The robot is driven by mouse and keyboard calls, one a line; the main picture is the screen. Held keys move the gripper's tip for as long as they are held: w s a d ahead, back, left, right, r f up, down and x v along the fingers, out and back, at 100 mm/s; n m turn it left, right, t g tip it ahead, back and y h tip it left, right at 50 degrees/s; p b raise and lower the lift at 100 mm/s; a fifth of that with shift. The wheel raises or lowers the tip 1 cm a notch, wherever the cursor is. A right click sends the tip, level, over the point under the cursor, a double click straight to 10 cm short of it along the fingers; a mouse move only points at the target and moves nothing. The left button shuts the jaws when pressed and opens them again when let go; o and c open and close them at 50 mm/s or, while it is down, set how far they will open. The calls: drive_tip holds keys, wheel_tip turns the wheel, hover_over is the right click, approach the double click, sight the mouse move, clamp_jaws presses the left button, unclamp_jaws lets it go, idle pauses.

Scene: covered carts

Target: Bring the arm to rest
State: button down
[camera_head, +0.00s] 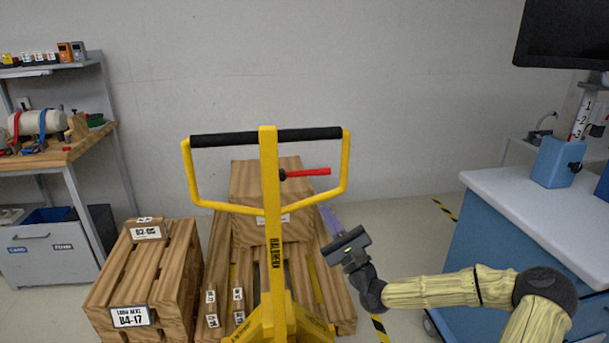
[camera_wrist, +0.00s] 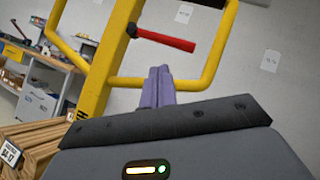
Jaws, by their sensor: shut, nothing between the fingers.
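My arm reaches in from the lower right in the head view. My gripper (camera_head: 325,211) is just right of the yellow pallet jack's handle frame, its purple fingers pointing up and left. In the wrist view my gripper (camera_wrist: 159,70) shows its two purple fingers pressed together with nothing between them. The yellow pallet jack (camera_head: 269,220) stands upright in the middle, with a black grip bar (camera_head: 225,140) and a red lever (camera_head: 305,173). In the wrist view the red lever (camera_wrist: 165,39) is just beyond the fingertips; I cannot tell the exact gap.
A wooden crate (camera_head: 150,275) stands at left. A wooden box (camera_head: 245,180) sits on a pallet behind the jack. A workbench (camera_head: 60,155) is at far left. A blue cabinet with a pale top (camera_head: 530,205) is at right, near my arm. Floor shows between jack and cabinet.

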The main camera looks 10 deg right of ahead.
drive_tip(key=s+a+f+n+g, duration=0.2)
drive_tip(key=a+f+n+g, duration=0.8)
drive_tip(key=f, duration=0.3)
drive_tip(key=s+d+f+n+g+h, duration=0.2)
drive_tip(key=s+f+n+g+h, duration=0.2)
drive_tip(key=s+f+n+h, duration=0.25)
drive_tip(key=s+d+r+n+g+h, duration=0.3)
drive_tip(key=s+d, duration=0.1)
drive_tip(key=s, duration=0.5)
drive_tip(key=s+d+r+n+g+h, duration=0.2)
drive_tip(key=s+d+r+n, duration=0.15)
drive_tip(key=s, duration=0.55)
drive_tip(key=w+p+v, duration=0.2)
drive_tip(key=p+v, duration=0.5)
drive_tip(key=p, duration=0.1)
drive_tip(key=w+r+p+v, duration=0.1)
drive_tip(key=p+v, duration=0.7)
drive_tip(key=shift+w+d+r+p, duration=0.15)
drive_tip(key=shift+w+d+p, duration=0.2)
drive_tip(key=shift+w, duration=0.2)
